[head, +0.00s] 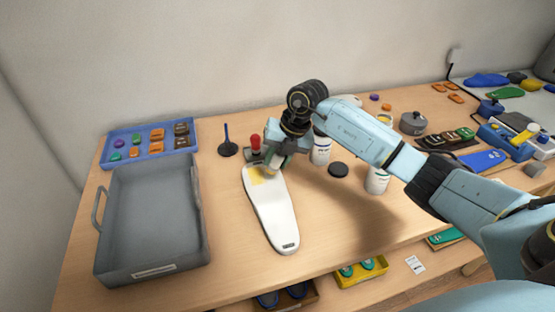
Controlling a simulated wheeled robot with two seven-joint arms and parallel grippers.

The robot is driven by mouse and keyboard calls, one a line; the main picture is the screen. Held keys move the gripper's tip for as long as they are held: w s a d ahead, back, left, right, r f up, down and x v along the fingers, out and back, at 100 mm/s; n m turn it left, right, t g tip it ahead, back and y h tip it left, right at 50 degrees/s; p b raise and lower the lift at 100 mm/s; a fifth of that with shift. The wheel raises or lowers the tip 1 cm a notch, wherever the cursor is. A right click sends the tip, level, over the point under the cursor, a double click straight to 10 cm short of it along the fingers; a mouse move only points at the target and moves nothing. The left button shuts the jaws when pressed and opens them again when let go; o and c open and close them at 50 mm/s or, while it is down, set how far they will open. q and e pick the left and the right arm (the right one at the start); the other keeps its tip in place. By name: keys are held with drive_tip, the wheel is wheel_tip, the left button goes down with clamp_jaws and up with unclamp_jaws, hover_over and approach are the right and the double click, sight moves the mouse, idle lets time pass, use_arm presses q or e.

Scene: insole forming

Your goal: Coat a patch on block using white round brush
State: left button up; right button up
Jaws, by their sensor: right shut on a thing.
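The block (272,218) is a long white foot-shaped form lying on the table in the middle. A pale yellow patch (257,176) shows near its far end. My right gripper (275,164) is over that far end, pointing down, beside the patch. It is shut on a small pale thing, probably the white round brush (271,170), which is mostly hidden by the fingers. I cannot tell for sure whether the brush touches the block. My left gripper is not in view.
A grey tray (203,235) with handles stands left of the block, in front of a blue tray (103,161) of small coloured pieces. A red-knobbed tool (255,142) stands behind the block.

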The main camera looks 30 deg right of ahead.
sight(277, 152)
drive_tip(key=shift+r+p, duration=1.35)
drive_tip(key=shift+r, duration=0.7)
